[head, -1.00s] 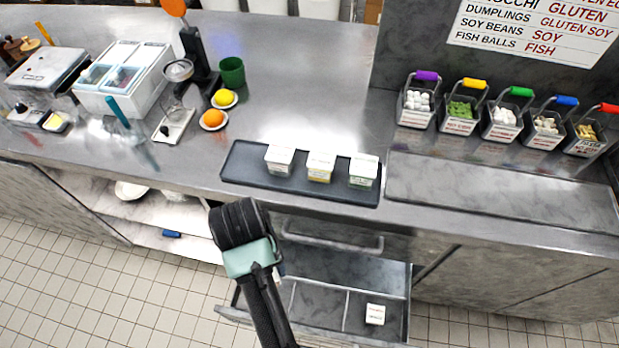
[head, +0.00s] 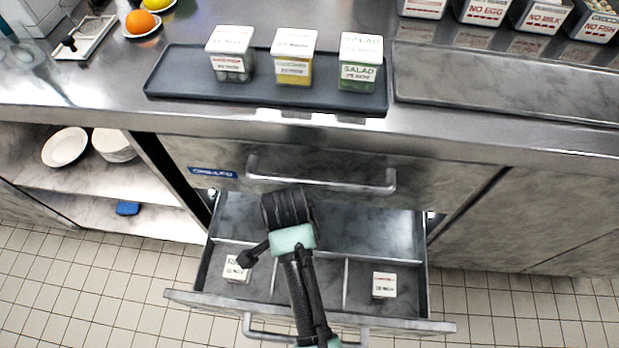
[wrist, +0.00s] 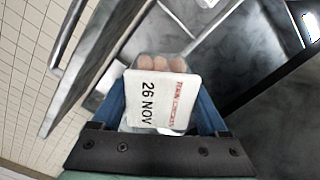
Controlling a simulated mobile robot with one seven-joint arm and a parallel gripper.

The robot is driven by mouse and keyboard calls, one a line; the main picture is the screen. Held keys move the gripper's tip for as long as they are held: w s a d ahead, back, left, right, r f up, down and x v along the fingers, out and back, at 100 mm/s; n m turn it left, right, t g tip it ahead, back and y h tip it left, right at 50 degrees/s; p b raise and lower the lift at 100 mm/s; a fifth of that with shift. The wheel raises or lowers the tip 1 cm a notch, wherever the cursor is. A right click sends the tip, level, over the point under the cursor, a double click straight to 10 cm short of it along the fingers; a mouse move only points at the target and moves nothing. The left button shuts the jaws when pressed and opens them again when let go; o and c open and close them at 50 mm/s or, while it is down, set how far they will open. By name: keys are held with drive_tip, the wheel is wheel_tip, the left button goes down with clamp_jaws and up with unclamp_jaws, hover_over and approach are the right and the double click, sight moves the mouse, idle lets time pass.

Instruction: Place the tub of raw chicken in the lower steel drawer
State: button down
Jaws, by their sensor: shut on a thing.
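The tub of raw chicken (wrist: 160,98) has a white lid reading "26 NOV" and pinkish pieces showing at its clear side. My gripper (wrist: 160,118) is shut on it, a blue finger on each side. In the head view the tub (head: 237,268) shows at the front left compartment of the open lower steel drawer (head: 190,297), at the end of my gripper (head: 247,258). I cannot tell whether it touches the drawer floor. My arm hides part of the middle compartment.
Another white-lidded tub (head: 384,285) sits in the drawer's front right compartment. The closed upper drawer (head: 320,165) with its bar handle is just above. A dark tray (head: 170,85) on the counter holds three tubs. Plates (head: 66,147) stand on the open shelf at left.

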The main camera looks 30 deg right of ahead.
drive_tip(key=d+f+m+b, duration=0.1)
drive_tip(key=f+m+b, duration=0.1)
drive_tip(key=f+b, duration=0.3)
drive_tip(key=s+d+f+m+b, duration=0.1)
drive_tip(key=f+b, duration=0.4)
drive_tip(key=f, duration=0.6)
drive_tip(key=d+f+m+b, duration=0.1)
drive_tip(key=f+m+b, duration=0.3)
drive_tip(key=f, duration=0.4)
drive_tip(key=shift+s+f+b, duration=0.15)
drive_tip(key=shift+f+b, duration=0.05)
drive_tip(key=shift+b, duration=0.55)
drive_tip(key=shift+f, duration=0.1)
unclamp_jaws()
wheel_tip(320, 180, up, 12)
drive_tip(key=p, duration=0.5)
drive_tip(key=shift+p, duration=0.35)
